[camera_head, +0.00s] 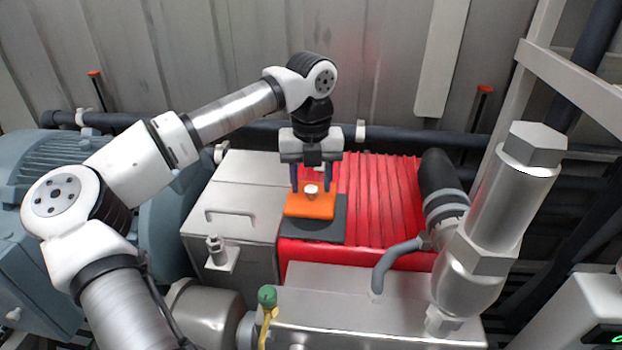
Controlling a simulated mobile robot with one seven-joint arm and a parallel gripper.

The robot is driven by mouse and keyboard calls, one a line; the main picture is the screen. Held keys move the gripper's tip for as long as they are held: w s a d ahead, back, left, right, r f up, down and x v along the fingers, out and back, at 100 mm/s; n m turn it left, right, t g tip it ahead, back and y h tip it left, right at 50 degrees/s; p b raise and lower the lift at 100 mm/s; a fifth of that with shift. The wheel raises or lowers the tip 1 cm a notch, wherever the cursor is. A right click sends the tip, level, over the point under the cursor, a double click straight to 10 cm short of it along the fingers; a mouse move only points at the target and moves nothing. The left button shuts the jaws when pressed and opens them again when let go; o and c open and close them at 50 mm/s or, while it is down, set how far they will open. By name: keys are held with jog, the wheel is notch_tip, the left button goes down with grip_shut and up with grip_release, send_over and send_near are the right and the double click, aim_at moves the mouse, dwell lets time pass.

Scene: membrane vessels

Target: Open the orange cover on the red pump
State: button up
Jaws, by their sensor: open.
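The orange cover (310,208) lies flat on a dark grey plate (318,232) on top of the red pump (382,205). A small white knob (311,192) stands on the cover. My gripper (311,188) points straight down over the cover. Its two dark blue fingers are apart, one on each side of the knob in this view. I cannot tell whether the fingertips touch the cover. The cover looks closed.
A grey metal box with a handle (230,215) is left of the pump. A metal block (360,310) and a thick steel fitting (490,220) stand in front and right. A dark hose (440,190) borders the pump's right side. A corrugated wall (220,60) closes off the back.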

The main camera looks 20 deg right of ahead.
jog(key=shift+f, duration=0.3)
grip_shut()
jog(key=shift+d+r+p, duration=0.1)
jog(key=shift+r+p, duration=0.05)
jog(key=shift+p, duration=0.15)
